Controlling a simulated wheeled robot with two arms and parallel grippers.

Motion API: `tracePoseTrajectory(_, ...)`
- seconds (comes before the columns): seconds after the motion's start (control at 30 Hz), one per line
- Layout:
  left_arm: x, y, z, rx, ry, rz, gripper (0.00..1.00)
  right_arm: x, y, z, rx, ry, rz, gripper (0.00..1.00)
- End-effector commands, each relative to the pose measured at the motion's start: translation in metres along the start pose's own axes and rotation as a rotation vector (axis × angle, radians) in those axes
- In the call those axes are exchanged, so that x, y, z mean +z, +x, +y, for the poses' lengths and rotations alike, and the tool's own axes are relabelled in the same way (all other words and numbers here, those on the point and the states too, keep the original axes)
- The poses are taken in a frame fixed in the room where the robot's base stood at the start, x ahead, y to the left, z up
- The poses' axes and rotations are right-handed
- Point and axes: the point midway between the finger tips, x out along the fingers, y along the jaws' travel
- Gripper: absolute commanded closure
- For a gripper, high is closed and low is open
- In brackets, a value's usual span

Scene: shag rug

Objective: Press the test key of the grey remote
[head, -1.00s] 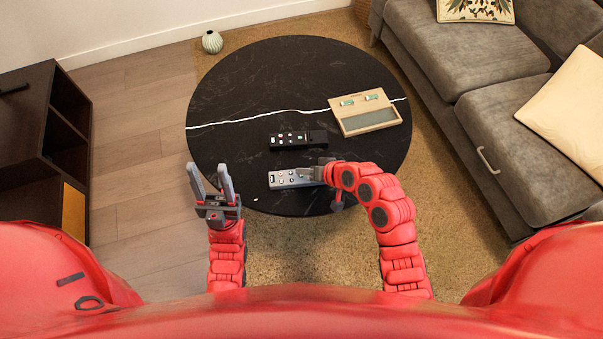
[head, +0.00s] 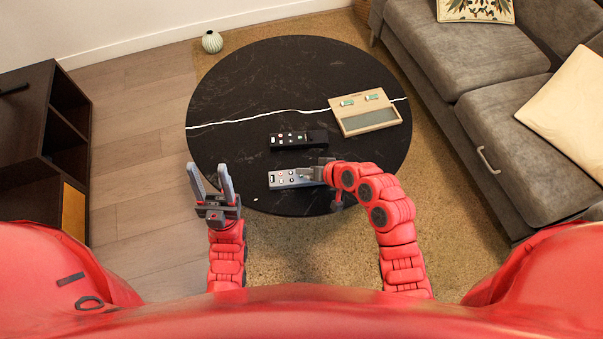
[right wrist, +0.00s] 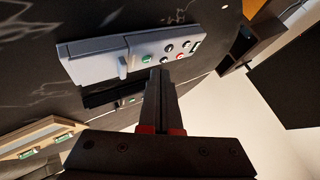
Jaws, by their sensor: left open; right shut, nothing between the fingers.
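The grey remote (head: 283,179) lies near the front edge of the round black table, with several small keys on its left part. In the right wrist view the grey remote (right wrist: 100,62) shows a green key (right wrist: 146,59) beside black, red and white ones; I cannot read their labels. My right gripper (head: 316,172) is shut and empty over the remote; in its wrist view the fingertips (right wrist: 160,72) appear close to the green key. I cannot tell whether they touch it. My left gripper (head: 210,170) is open and empty, left of the table's front edge.
A black remote (head: 312,138) lies behind the grey one. A beige box (head: 352,128) with two green-marked pieces and a grey panel stands further back right. The table top (head: 240,90) is clear at the back left. A sofa (head: 440,60) is at right, a dark cabinet (head: 30,110) at left.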

Motion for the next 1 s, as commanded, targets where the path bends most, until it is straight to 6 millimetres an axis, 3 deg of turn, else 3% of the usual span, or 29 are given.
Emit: tracePoseTrajectory(1.0, 0.0013, -0.0081, 0.0004, 0.000, 0.000, 0.000, 0.50, 0.0067, 0.0094, 0.0075, 0.000, 0.000, 0.000, 1.00)
